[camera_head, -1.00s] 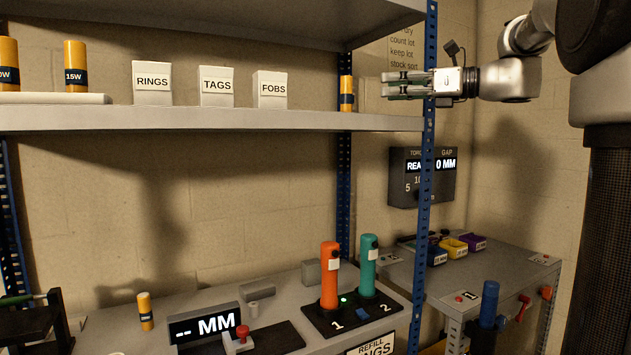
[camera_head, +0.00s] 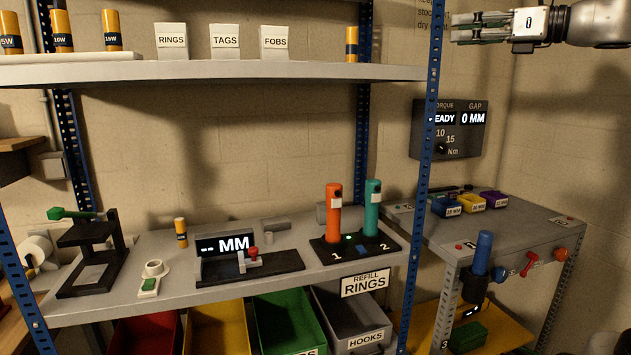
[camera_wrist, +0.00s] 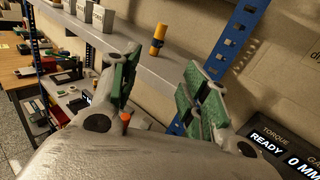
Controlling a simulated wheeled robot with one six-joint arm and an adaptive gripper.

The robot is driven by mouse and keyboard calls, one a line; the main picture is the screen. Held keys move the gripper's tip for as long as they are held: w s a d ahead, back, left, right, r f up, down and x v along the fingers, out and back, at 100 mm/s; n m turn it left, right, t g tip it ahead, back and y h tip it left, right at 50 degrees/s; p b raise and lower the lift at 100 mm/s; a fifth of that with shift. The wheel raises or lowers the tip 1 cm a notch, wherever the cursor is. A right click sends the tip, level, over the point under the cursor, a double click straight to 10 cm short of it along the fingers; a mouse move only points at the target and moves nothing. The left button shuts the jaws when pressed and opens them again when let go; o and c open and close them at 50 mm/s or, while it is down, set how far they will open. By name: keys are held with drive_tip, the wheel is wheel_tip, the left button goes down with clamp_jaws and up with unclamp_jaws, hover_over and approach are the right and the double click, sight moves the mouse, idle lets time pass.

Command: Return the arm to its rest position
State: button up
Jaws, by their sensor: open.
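My gripper (camera_head: 480,30) is at the upper right of the head view, level with the upper shelf and pointing left. Its fingers lie just right of the blue rack post (camera_head: 431,120), apart from it as far as I can tell. In the wrist view my gripper (camera_wrist: 155,90) shows two green-padded fingers spread apart with nothing between them. Beyond them are the upper shelf (camera_wrist: 145,70) and a yellow cylinder (camera_wrist: 157,40) standing on it. My arm reaches in from the right edge of the head view.
A wall panel (camera_head: 449,130) reads 0 MM. The bench (camera_head: 340,275) below holds an orange tool (camera_head: 333,212), a teal tool (camera_head: 372,207) and a gauge display (camera_head: 225,243). A side table (camera_head: 520,238) has small bins. Free air lies right of the post.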

drive_tip(key=s+d+f+n+g+h, duration=0.1)
drive_tip(key=s+d+f+n+h, duration=0.2)
drive_tip(key=f, duration=0.6)
drive_tip(key=d+f+n+g+h, duration=0.1)
drive_tip(key=d+f+n+h, duration=0.15)
drive_tip(key=f+n, duration=0.45)
drive_tip(key=s+f+n+g+h, duration=0.4)
drive_tip(key=s+f+n+h, duration=0.4)
drive_tip(key=s+f+n, duration=0.7)
drive_tip(key=s+f, duration=0.5)
drive_tip(key=s, duration=0.3)
drive_tip(key=shift+s+a+g+h, duration=0.15)
drive_tip(key=shift+g+h, duration=0.15)
drive_tip(key=shift+h, duration=0.05)
drive_tip(key=shift+f, duration=0.1)
